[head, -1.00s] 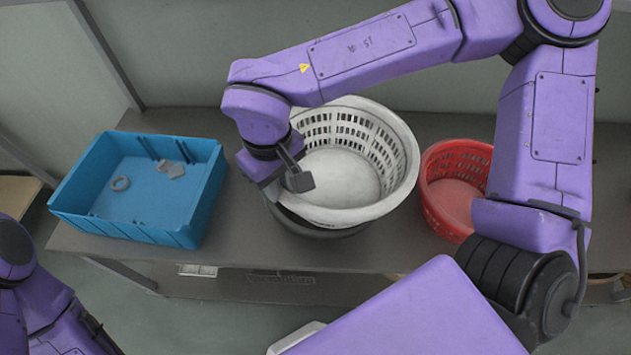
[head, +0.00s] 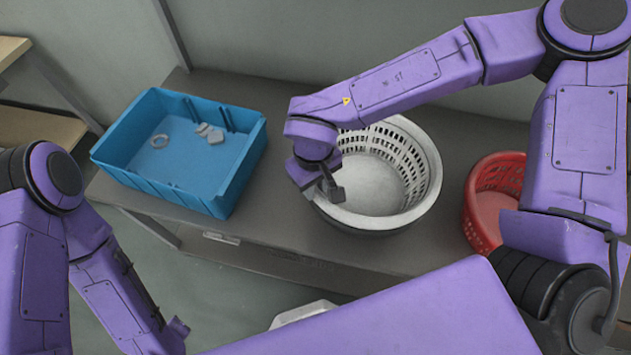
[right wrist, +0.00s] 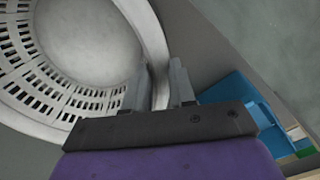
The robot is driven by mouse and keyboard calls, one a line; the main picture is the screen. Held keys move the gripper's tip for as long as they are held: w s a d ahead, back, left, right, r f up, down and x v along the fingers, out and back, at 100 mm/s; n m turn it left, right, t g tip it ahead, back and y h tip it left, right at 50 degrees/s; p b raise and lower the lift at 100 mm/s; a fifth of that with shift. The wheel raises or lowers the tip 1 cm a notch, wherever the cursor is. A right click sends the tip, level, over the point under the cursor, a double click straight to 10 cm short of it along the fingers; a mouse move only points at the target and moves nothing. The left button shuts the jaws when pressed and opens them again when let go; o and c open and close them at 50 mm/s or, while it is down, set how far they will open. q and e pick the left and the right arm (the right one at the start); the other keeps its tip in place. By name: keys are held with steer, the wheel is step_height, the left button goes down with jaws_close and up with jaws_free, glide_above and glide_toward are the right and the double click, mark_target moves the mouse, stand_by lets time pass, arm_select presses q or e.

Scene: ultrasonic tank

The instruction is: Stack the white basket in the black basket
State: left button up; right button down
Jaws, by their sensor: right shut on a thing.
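The white basket (head: 372,188) stands upright at the middle of the table. It has slotted walls and looks empty. A dark rim, which looks like the black basket (head: 372,232), shows just under its front edge. The rest of the black basket is hidden, so I cannot tell how deep the white one sits. My right gripper (head: 331,192) is shut on the white basket's left rim. In the right wrist view the fingers (right wrist: 160,82) straddle the rim of the white basket (right wrist: 85,45). My left gripper (head: 178,332) is low at the left, away from the baskets, its jaws unclear.
A blue bin (head: 165,185) with several small grey parts stands on the table (head: 270,215) to the left. A red basket (head: 492,205) stands close on the right, partly behind my right arm. A wooden shelf (head: 35,125) is at the far left. Bare table lies between bin and baskets.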

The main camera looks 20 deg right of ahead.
steer(key=shift+s, duration=0.1)
steer(key=shift+f, duration=0.1)
steer(key=c, duration=0.9)
jaws_free()
steer(key=shift+f, duration=0.15)
steer(key=shift+c, duration=0.2)
steer(key=shift+r, duration=0.2)
step_height(320, 180, up, 12)
steer(key=shift+r, duration=0.15)
steer(key=shift+a, duration=0.1)
